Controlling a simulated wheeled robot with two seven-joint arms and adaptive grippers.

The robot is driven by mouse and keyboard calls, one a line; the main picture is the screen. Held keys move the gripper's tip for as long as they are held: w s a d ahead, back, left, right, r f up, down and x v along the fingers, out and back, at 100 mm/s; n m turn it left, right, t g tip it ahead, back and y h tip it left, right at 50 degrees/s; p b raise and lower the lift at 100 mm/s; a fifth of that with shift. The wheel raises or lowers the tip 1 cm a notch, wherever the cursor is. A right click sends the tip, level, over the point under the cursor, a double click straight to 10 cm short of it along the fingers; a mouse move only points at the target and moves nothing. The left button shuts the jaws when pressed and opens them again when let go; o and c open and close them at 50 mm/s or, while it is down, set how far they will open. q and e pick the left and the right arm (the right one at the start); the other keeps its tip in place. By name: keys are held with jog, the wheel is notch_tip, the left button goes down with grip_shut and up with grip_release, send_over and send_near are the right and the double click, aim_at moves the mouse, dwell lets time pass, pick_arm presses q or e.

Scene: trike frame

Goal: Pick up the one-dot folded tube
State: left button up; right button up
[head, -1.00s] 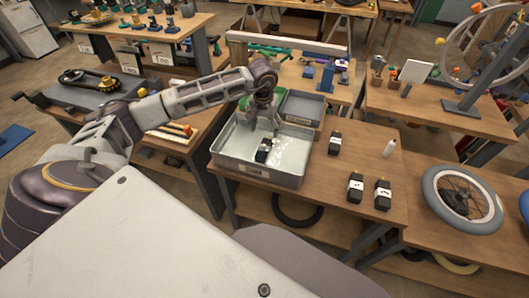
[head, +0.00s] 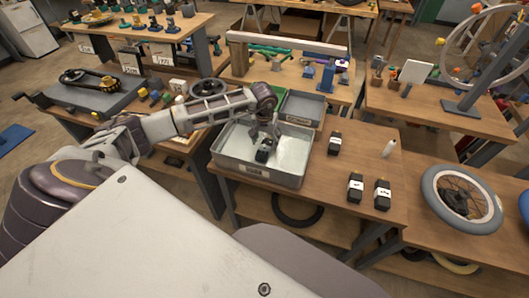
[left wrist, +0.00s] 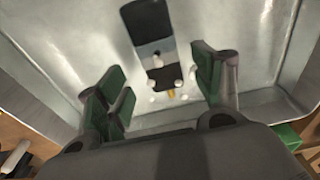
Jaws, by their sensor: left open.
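A black folded tube (head: 264,152) lies in the grey metal tray (head: 228,166); its dots cannot be read. In the left wrist view it is a dark block (left wrist: 148,22) with a grey band and small pale parts at its near end. My left gripper (head: 266,136) is over the tray, just above this tube. In the wrist view its green-padded fingers (left wrist: 160,75) are spread, with the tube's near end between them. Three more black tubes with white labels, one at the back (head: 334,144) and two in front (head: 355,187) (head: 382,194), stand on the bench; I cannot read their dots clearly.
A smaller grey bin (head: 303,107) stands behind the tray. The tray's walls surround my gripper.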

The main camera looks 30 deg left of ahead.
aim_at(266, 146)
pick_arm(q)
jog(key=shift+f, duration=0.1)
pick_arm(e)
jog(key=shift+d, duration=0.2)
pick_arm(q)
jog(key=shift+f, duration=0.25)
jog(key=shift+s+f, duration=0.1)
jog(key=shift+f, duration=0.6)
jog(key=shift+f+p, duration=0.3)
jog(key=shift+f, duration=0.6)
jog(key=shift+a+f, duration=0.1)
jog(key=shift+f, duration=0.55)
pick_arm(e)
jog(key=shift+s+a+r, duration=0.25)
jog(key=shift+a+r, duration=0.05)
jog(key=shift+a, duration=0.35)
pick_arm(q)
jog(key=c, duration=1.3)
pick_arm(e)
jog(key=shift+d, duration=0.15)
pick_arm(q)
jog(key=shift+w+r, duration=0.15)
jog(key=shift+w, duration=0.05)
